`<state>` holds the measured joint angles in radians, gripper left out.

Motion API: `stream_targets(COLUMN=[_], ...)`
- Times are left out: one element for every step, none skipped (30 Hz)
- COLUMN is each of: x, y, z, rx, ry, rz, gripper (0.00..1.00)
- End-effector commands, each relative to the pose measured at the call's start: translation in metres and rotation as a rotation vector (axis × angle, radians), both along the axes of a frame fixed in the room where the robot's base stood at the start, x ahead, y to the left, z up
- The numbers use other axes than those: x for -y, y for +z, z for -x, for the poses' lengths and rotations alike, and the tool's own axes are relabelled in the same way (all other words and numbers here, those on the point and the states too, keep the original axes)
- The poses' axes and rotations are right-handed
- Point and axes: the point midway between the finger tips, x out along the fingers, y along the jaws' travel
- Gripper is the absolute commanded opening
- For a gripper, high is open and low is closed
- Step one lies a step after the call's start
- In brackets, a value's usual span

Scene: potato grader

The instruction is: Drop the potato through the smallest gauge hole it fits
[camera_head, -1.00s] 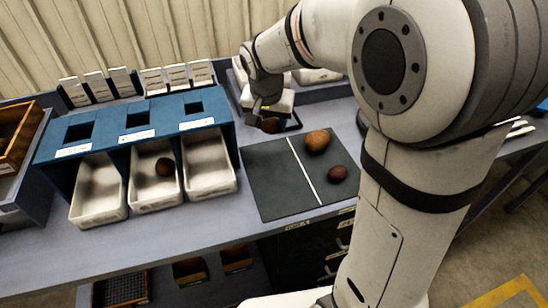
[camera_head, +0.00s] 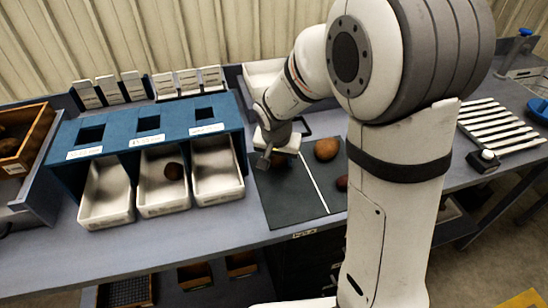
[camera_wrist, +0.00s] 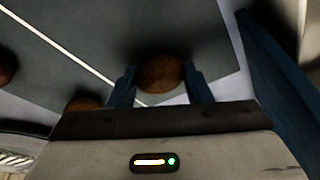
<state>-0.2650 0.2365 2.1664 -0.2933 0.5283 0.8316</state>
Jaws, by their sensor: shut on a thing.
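My gripper (camera_wrist: 160,88) is shut on a brown potato (camera_wrist: 160,73), held between its two blue fingers. In the head view the gripper (camera_head: 272,157) is over the back left part of the dark mat, just right of the grader. The blue grader (camera_head: 120,144) has three square holes with white labels I cannot read: the largest at left (camera_head: 90,136), a middle one (camera_head: 149,124), the smallest at right (camera_head: 205,114). A white bin sits below each hole. The middle bin (camera_head: 162,207) holds a dark potato (camera_head: 174,171); the left bin (camera_head: 106,215) and right bin (camera_head: 219,194) look empty.
An orange-brown potato (camera_head: 326,149) and a dark reddish potato (camera_head: 342,183), partly hidden by my arm, lie on the mat (camera_head: 284,208), right of its white line. White cards (camera_head: 188,82) stand behind the grader. A wooden crate (camera_head: 22,150) is at far left.

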Motion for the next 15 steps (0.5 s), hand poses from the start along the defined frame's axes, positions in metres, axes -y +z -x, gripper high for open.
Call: stream_targets(x=[-0.0002,-0.0002,-0.0002,-0.0002,-0.0003,-0.0003,-0.0003,-0.0003,-0.0004,-0.0005,-0.0005,-0.0005,-0.0006,-0.0006,-0.0007], y=[-0.0018,-0.0029,-0.0043,-0.003,-0.0025,-0.0024,-0.0024,-0.0024,-0.0023,-0.0024,-0.0024,-0.0024,-0.0024,-0.0024,-0.0024], z=[0.0,-0.0001,0.0,0.0,0.0,0.0,0.0,0.0,0.0,0.0001,0.0001,0.0001,0.0001,0.0001,0.0002], rx=[0.0,0.0,0.0,0.0,0.0,0.0,0.0,0.0,0.0,0.0,0.0,0.0,0.0,0.0,0.0], ry=[0.0,0.0,0.0,0.0,0.001,0.001,0.001,0.001,0.001,0.001,0.001,0.001,0.001,0.001,0.001], rz=[0.0,0.0,0.0,0.0,0.0,0.0,0.0,0.0,0.0,0.0,0.0,0.0,0.0,0.0,0.0], gripper=[0.22,0.22,0.22,0.46,0.49,0.52,0.54,0.57,0.6,0.63,0.65,0.67,0.67,0.67,0.67])
